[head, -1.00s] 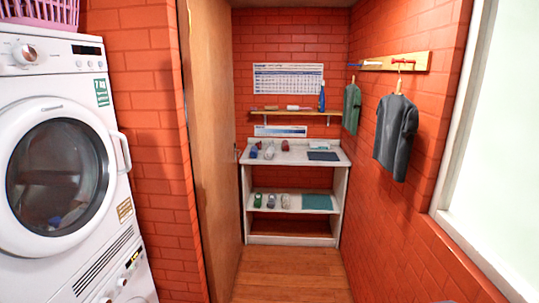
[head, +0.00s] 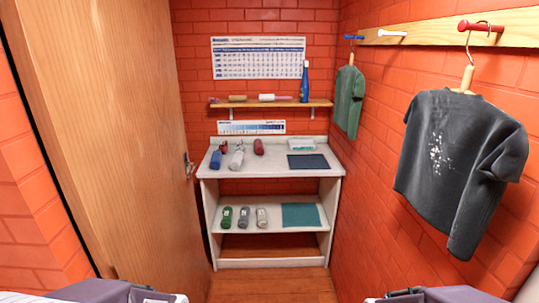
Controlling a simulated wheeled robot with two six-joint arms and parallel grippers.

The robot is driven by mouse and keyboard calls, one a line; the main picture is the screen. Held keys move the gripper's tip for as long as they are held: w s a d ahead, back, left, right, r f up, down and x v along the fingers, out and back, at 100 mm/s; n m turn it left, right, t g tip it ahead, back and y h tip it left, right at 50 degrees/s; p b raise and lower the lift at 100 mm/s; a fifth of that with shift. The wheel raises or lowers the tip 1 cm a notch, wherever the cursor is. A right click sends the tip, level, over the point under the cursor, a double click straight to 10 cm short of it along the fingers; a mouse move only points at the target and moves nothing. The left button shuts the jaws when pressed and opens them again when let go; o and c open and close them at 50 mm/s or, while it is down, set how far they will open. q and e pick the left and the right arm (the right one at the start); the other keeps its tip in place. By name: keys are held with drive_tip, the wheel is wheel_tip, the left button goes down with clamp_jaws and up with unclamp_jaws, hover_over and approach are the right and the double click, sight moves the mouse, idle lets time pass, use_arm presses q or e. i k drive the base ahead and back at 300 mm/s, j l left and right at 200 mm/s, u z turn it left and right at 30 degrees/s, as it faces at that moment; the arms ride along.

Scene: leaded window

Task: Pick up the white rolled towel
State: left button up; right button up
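A white-looking rolled bundle (head: 237,158) lies on the top of the white shelf unit, between a blue roll (head: 215,159) and a red roll (head: 258,147). A pale roll (head: 262,217) also lies on the lower shelf, right of a grey roll (head: 244,217) and a green roll (head: 227,216). They are too small to tell which is the white towel. Only parts of my arms show at the bottom edge; neither gripper's fingertips are in view. Both arms are well short of the unit.
The white shelf unit (head: 206,215) stands at the back wall. A wooden door (head: 110,130) is on the left. Dark shirt (head: 455,160) and green shirt (head: 348,100) hang from the right wall's peg rail (head: 430,30). The wooden floor (head: 270,288) before the unit is clear.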

sight(235, 164)
drive_tip(key=i+l+u, duration=0.15)
drive_tip(key=i+u, duration=0.25)
drive_tip(key=i, duration=0.2)
drive_tip(key=i+l+u, duration=0.3)
drive_tip(key=i+u, duration=0.15)
drive_tip(key=i, duration=0.15)
drive_tip(key=i+l+u, duration=0.4)
drive_tip(key=i+l, duration=0.1)
drive_tip(key=i, duration=0.05)
